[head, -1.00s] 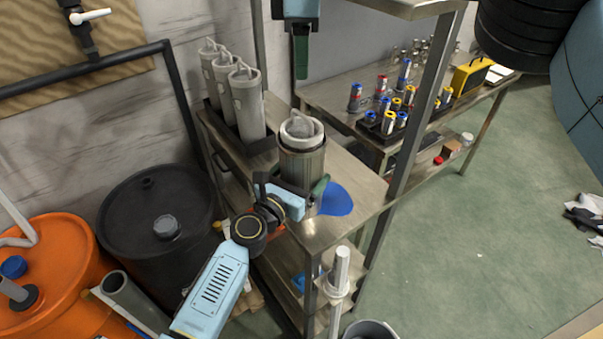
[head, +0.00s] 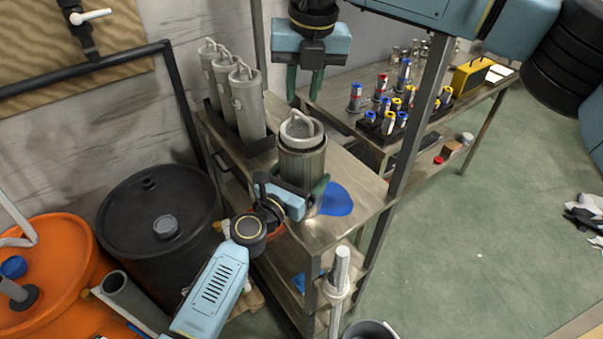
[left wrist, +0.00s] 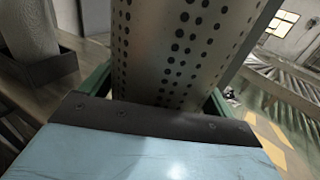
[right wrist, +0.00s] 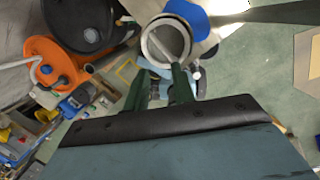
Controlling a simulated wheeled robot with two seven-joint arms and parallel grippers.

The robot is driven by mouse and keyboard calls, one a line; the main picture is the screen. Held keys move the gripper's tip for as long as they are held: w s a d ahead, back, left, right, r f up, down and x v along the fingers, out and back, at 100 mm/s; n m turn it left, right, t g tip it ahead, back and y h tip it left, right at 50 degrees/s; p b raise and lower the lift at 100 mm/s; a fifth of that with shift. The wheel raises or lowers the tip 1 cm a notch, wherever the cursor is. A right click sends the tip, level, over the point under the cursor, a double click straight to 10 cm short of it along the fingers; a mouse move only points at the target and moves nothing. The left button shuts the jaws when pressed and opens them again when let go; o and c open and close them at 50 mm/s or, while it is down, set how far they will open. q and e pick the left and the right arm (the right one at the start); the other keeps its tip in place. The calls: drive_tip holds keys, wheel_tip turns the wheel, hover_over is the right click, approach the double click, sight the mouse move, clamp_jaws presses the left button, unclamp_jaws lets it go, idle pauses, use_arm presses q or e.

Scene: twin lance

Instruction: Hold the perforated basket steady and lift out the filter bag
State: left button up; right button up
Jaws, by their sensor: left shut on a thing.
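The perforated basket (head: 303,168) stands upright on the steel bench. Its holes show close up in the left wrist view (left wrist: 190,50). The pale filter bag (head: 297,129) sits inside it, with its rim and looped handle above the top. My left gripper (head: 305,198) is shut on the basket's lower part, a green finger on each side. My right gripper (head: 304,92) is open and empty, above the basket and apart from the bag. In the right wrist view, the round bag top (right wrist: 166,42) lies just beyond its green fingertips.
Several grey cylinders with handles (head: 247,105) stand in a dark tray behind left. A steel upright (head: 424,110) rises right of the basket. A blue patch (head: 336,199) lies on the bench beside it. A black drum (head: 160,225) is at left.

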sight(303, 115)
drive_tip(key=n, duration=0.2)
drive_tip(key=d+r+n, duration=0.1)
drive_tip(key=n+t, duration=0.1)
drive_tip(key=n, duration=0.1)
drive_tip(key=shift+s+d+r+n+y, duration=0.1)
drive_tip(key=shift+d+r+n+y, duration=0.2)
drive_tip(key=shift+r, duration=0.1)
drive_tip(key=x, duration=1)
drive_tip(key=shift+s+f, duration=0.1)
drive_tip(key=shift+f, duration=0.05)
clamp_jaws()
wheel_tip(303, 115, up, 8)
drive_tip(key=shift+r, duration=0.1)
wheel_tip(303, 115, up, 14)
drive_tip(key=shift+r, duration=0.2)
idle(0.9)
